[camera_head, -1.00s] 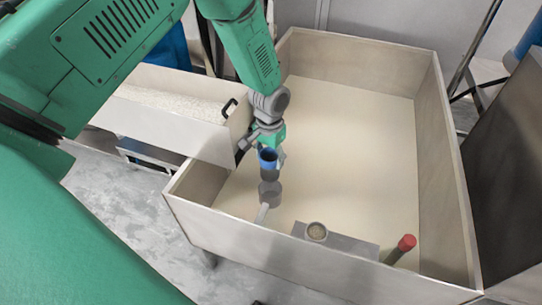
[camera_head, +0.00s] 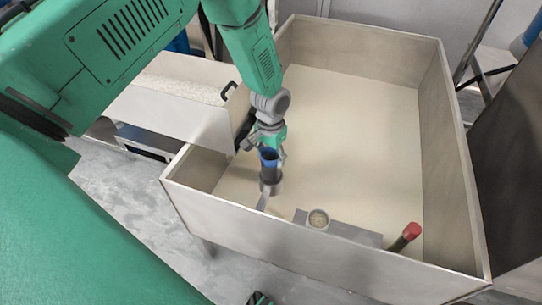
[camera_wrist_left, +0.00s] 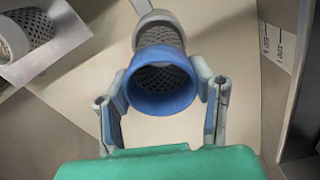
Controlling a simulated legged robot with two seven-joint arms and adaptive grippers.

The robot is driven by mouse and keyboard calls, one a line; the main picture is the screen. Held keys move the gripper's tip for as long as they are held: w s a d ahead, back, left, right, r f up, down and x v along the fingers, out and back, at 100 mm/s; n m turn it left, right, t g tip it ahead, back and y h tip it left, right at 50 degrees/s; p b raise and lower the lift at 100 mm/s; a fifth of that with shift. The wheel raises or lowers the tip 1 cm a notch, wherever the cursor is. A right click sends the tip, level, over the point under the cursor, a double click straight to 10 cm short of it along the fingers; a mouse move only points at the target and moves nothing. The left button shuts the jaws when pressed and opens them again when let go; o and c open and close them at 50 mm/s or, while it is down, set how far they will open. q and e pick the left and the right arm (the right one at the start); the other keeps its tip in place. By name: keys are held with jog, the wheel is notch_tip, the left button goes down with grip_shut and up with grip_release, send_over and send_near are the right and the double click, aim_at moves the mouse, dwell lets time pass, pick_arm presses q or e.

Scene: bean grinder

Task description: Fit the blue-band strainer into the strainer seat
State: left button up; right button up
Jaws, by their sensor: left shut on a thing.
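My left gripper (camera_head: 270,157) is shut on the blue-band strainer (camera_head: 268,160), a dark cup with a blue rim. In the left wrist view, the gripper's fingers hold the blue band (camera_wrist_left: 162,104) from both sides, and the perforated bottom shows inside. A grey round cup with a handle (camera_head: 270,189), seemingly the strainer seat, is just under the strainer. It also shows beyond the blue band in the wrist view (camera_wrist_left: 158,32). The strainer's lower end meets or overlaps this cup in the picture; I cannot tell whether it is inside. My right gripper is not seen.
A large beige open bin (camera_head: 350,130) surrounds the work, its floor mostly clear. A grey block (camera_head: 350,233) with a round mesh-lined opening (camera_head: 318,218) is near its front wall. A red-topped dark rod (camera_head: 405,237) leans right of it. A trough of pale grains (camera_head: 180,90) stands left.

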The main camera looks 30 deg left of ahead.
aim_at(271, 171)
pick_arm(q)
jog(key=shift+p, duration=0.65)
dwell(1.3)
jog(key=shift+f, duration=0.2)
jog(key=shift+f+b, duration=0.35)
jog(key=shift+f+b, duration=1.75)
jog(key=shift+f, duration=1.15)
jog(key=o, duration=1.3)
jog(key=shift+r, duration=5.95)
